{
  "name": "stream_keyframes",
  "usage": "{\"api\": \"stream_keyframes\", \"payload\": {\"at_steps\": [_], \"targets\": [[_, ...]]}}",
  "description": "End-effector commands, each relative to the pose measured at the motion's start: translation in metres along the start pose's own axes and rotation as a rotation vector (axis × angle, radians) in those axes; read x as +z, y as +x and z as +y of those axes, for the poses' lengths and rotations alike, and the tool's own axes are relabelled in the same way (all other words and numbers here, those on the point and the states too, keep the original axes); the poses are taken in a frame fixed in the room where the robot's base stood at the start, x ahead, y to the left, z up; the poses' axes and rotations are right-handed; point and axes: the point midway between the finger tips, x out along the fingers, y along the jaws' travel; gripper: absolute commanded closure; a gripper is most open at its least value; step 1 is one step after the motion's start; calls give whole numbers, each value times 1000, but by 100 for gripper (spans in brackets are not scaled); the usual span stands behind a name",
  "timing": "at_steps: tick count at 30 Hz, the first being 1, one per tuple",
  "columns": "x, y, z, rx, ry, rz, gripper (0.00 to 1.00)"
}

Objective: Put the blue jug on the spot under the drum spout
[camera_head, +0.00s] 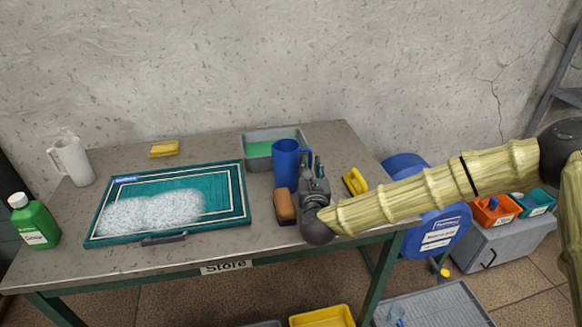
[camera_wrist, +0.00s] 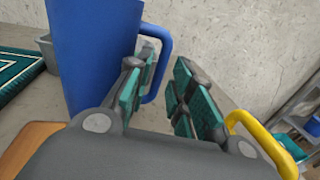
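The blue jug (camera_head: 286,163) stands upright on the table, beside the grey tub. Its handle is on the right. In the wrist view the jug (camera_wrist: 95,50) fills the left side, and its handle (camera_wrist: 166,65) shows behind the left finger, partly hidden. My gripper (camera_head: 318,168) is at the jug's right side, with its fingers (camera_wrist: 168,98) apart; the handle reaches toward the gap between them, and I cannot tell if they touch it. The blue drum (camera_head: 445,235) lies right of the table, partly behind my arm, with a yellow spout (camera_head: 440,268). The spot under it is not clearly visible.
A brown block (camera_head: 285,206) lies close by my gripper; a yellow-handled item (camera_head: 355,181) is to its right. The table also holds a soapy rug panel (camera_head: 235,210), a grey tub (camera_head: 258,148), a white jug (camera_head: 73,160) and a green bottle (camera_head: 36,222). A grey tray (camera_head: 445,302) lies on the floor.

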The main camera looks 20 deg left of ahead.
Motion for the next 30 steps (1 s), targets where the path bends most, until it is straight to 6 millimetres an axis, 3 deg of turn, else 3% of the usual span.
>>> {"api": "stream_keyframes", "payload": {"at_steps": [3, 9, 18, 22, 30], "targets": [[10, 17, 0, -2, -3, -2, 77], [8, 36, 0, -2, -2, 0, 77], [6, 39, -1, -3, 0, 0, 77], [6, 39, -1, -3, -1, 0, 100], [7, 39, -1, -3, -1, 0, 100]]}}
